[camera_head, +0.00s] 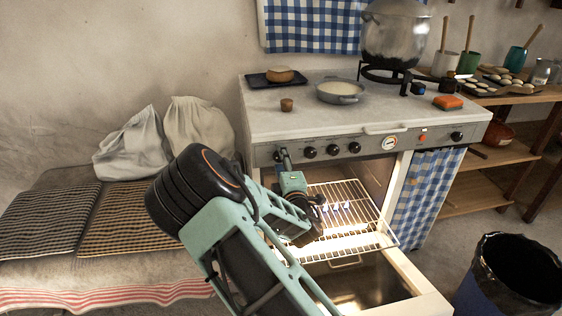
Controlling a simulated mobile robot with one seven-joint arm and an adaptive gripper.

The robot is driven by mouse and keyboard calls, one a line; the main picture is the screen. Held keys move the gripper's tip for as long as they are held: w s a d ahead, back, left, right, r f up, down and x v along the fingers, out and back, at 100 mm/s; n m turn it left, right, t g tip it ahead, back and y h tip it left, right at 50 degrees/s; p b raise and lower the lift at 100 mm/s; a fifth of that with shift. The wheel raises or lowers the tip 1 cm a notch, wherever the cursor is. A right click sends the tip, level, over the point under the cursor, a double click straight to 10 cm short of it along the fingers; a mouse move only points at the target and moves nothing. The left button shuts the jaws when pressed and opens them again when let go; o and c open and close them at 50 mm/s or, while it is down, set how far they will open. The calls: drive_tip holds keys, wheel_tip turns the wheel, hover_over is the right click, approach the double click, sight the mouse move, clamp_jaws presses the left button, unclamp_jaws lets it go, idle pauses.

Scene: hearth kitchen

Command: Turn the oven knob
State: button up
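The stove (262,128) has a grey front panel with a row of black knobs. Three of them, a left-middle knob (310,152), a middle knob (332,150) and a further one (354,147), stand clear of my arm. A lone knob (457,136) is at the right end, past a round dial (389,142) and a red light (423,137). My gripper (285,159) is small in view at the panel's left end, at or very near the leftmost knob (278,155). Contact and finger opening cannot be made out.
The oven door (408,290) hangs open below, with a lit wire rack (350,205) above it. A pan (341,92), a small brown cup (287,105) and a large pot (395,40) stand on the stove top. A bin (510,275) is at right.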

drive_tip(key=v, duration=1.2)
idle(0.3)
